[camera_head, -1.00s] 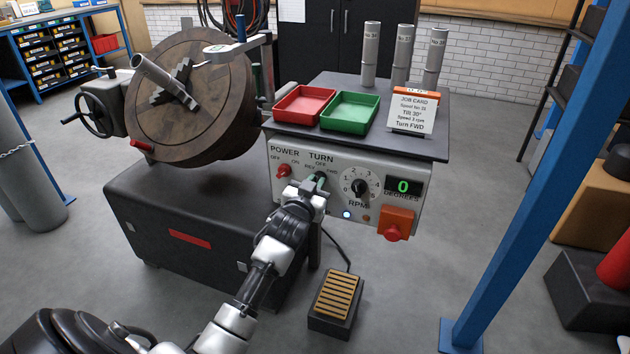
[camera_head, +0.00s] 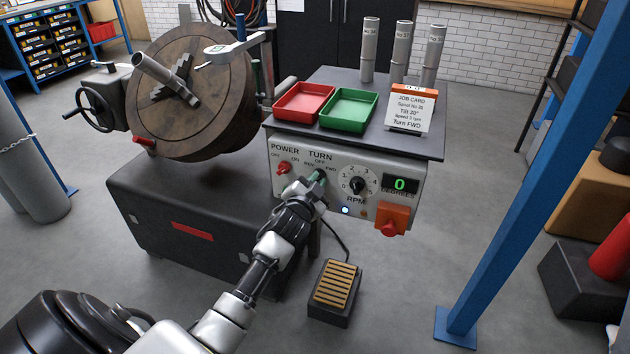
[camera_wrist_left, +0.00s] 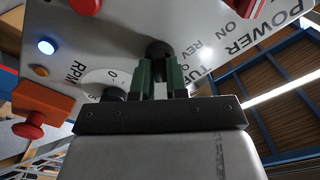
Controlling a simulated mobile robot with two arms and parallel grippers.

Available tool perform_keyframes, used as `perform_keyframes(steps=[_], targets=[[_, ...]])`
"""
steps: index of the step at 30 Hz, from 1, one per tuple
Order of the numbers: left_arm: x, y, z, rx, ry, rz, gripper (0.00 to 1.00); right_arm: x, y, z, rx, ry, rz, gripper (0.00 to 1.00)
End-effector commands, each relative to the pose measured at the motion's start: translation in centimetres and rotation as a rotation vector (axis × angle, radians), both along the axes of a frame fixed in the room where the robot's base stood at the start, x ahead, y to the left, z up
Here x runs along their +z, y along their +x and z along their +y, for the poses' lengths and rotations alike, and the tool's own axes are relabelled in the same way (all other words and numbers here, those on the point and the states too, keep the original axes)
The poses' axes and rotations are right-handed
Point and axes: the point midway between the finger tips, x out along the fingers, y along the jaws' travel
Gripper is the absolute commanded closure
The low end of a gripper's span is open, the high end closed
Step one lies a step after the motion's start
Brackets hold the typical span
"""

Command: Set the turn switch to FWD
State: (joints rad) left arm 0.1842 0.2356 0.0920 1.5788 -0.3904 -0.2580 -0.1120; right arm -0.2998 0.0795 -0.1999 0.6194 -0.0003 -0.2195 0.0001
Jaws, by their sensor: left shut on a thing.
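The control panel (camera_head: 292,158) on the front of the bench has a TURN switch marked REV, OFF and FWD. My left gripper (camera_head: 317,184) is at this switch, its fingers shut on the knob. In the left wrist view the green-lined fingers (camera_wrist_left: 162,75) close around the black turn switch (camera_wrist_left: 158,48), under the TURN and REV lettering. The fingers hide most of the knob, and I cannot tell which mark it points to. The job card (camera_head: 408,110) on the bench top reads Turn FWD. My right gripper is not in view.
The red power switch (camera_head: 283,168) is left of the turn switch; the RPM dial (camera_head: 357,186) and red stop button (camera_head: 390,227) are to the right. Red (camera_head: 304,116) and green (camera_head: 349,123) trays sit above. A foot pedal (camera_head: 335,286) lies on the floor.

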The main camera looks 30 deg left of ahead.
Motion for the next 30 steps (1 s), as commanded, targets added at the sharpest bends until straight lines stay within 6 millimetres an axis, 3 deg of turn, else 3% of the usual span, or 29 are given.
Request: perform_keyframes(steps=[11, 12, 17, 26, 30], targets=[[0.0, 0.0, 0.0, -0.001, 0.013, 0.002, 1.0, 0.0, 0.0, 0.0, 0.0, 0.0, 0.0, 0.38], [0.0, 0.0, 0.0, -0.001, 0.013, 0.002, 0.83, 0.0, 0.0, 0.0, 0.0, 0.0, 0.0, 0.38], [0.0, 0.0, 0.0, 0.0, 0.011, 0.003, 0.61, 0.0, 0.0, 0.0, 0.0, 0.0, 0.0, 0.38], [0.0, -0.3, -0.1, 0.0, 0.009, 0.002, 0.61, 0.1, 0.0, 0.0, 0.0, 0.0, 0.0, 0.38], [-0.1, -1.8, -0.5, -0.001, 0.009, 0.002, 0.61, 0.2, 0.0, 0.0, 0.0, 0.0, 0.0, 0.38]])
